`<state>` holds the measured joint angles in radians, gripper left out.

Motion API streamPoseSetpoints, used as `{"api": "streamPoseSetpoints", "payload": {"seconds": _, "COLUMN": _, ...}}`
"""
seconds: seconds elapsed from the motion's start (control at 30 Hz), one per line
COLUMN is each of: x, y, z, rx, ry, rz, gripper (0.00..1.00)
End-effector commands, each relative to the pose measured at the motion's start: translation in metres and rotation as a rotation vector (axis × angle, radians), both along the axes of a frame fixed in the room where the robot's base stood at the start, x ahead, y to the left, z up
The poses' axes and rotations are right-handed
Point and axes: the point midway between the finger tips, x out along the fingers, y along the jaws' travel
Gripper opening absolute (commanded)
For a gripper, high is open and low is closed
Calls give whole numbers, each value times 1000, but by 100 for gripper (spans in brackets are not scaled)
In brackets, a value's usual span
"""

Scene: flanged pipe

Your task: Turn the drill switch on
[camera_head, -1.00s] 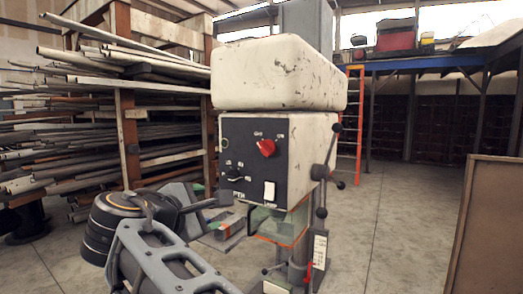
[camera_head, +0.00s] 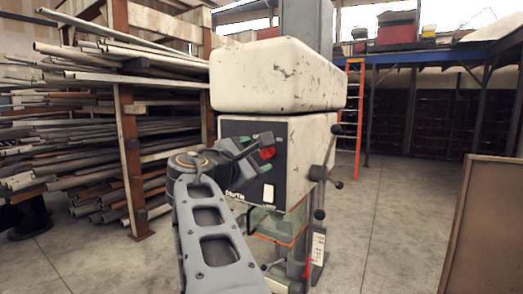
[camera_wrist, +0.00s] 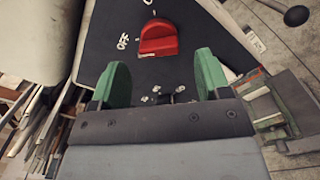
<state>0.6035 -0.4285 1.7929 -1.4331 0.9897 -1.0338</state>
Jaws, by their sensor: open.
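The drill (camera_head: 275,75) is a tall, worn white machine with a dark control panel (camera_head: 238,128) on its front. The red switch knob (camera_wrist: 158,38) shows in the wrist view, on the dark panel with white lettering; "OFF" stands to its left. In the head view the red knob (camera_head: 267,153) is partly hidden behind my gripper. My gripper (camera_wrist: 158,85) is open, with green finger pads apart and nothing between them. The knob lies just beyond the fingertips, roughly centred between them. In the head view my gripper (camera_head: 262,148) is in front of the panel.
A white rocker (camera_head: 268,192) sits low on the panel. A lever with dark knobs (camera_head: 334,172) is on the drill's right side. Racks of pipes (camera_head: 90,120) stand at left, a brown board (camera_head: 482,225) at right. Open floor lies right of the drill.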

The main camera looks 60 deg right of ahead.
Motion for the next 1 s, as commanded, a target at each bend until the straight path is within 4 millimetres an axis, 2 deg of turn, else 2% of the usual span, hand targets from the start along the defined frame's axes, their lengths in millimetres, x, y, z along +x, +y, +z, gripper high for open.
{"api": "streamPoseSetpoints", "payload": {"seconds": 0.1, "x": -1, "y": -17, "z": 1, "rx": 2, "ry": 1, "rz": -4, "gripper": 70}}
{"api": "streamPoseSetpoints", "payload": {"seconds": 0.3, "x": 0, "y": -32, "z": 0, "rx": 1, "ry": 0, "rz": -1, "gripper": 70}}
{"api": "streamPoseSetpoints", "payload": {"seconds": 0.7, "x": -1, "y": -37, "z": 0, "rx": 0, "ry": -1, "rz": 0, "gripper": 70}}
{"api": "streamPoseSetpoints", "payload": {"seconds": 0.77, "x": -1, "y": -37, "z": 0, "rx": 1, "ry": -1, "rz": 1, "gripper": 66}}
{"api": "streamPoseSetpoints", "payload": {"seconds": 1.0, "x": -1, "y": -37, "z": 0, "rx": 1, "ry": -1, "rz": 1, "gripper": 43}}
